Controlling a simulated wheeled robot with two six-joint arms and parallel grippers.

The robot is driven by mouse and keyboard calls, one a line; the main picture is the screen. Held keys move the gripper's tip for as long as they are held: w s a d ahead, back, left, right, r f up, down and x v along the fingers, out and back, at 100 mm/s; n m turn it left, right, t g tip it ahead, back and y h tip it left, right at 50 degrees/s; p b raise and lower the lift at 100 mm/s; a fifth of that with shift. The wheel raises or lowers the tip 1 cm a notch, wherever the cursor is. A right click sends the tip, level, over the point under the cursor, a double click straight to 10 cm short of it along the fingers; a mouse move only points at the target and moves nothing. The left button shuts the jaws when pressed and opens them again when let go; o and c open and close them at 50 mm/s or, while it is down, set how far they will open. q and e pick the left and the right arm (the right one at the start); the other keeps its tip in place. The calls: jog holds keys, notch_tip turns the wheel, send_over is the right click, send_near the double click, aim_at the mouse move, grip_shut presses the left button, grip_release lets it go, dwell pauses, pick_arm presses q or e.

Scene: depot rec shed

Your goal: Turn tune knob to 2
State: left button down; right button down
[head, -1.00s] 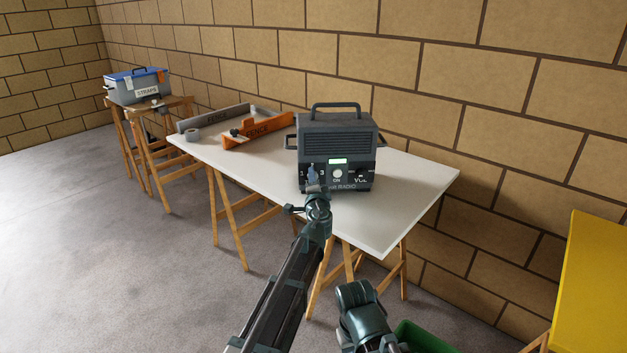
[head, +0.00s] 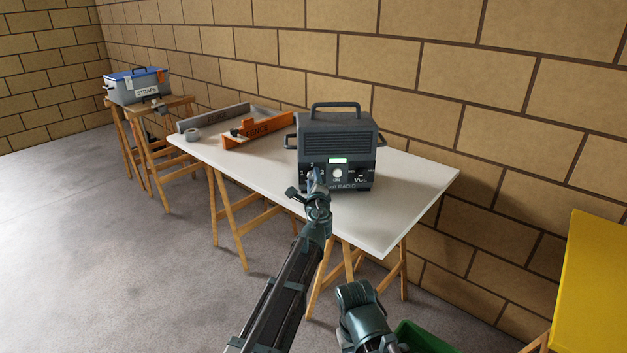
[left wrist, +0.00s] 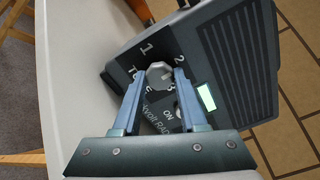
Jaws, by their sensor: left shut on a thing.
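The dark grey radio (head: 338,140) stands upright on a white table, its front facing me. My left gripper (head: 314,178) is at the lower left of that front. In the left wrist view my left gripper (left wrist: 158,84) is shut on the pale, many-sided tune knob (left wrist: 159,73), one finger on each side. The marks 1, 2 and 3 show around the knob; the lettering below is partly covered by the fingers. I cannot read a pointer on the knob. In the head view the gripper hides most of the knob. My right gripper is not seen.
The white table (head: 405,205) is clear right of the radio. A green bin (head: 420,338) and a yellow surface (head: 597,285) are at lower right.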

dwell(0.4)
pick_arm(q)
jog(key=shift+c, duration=2.2)
grip_release()
jog(key=shift+s, duration=0.1)
jog(key=s+d, duration=0.2)
jog(key=s, duration=1.1)
jog(key=shift+s+d, duration=0.15)
jog(key=shift+s, duration=0.1)
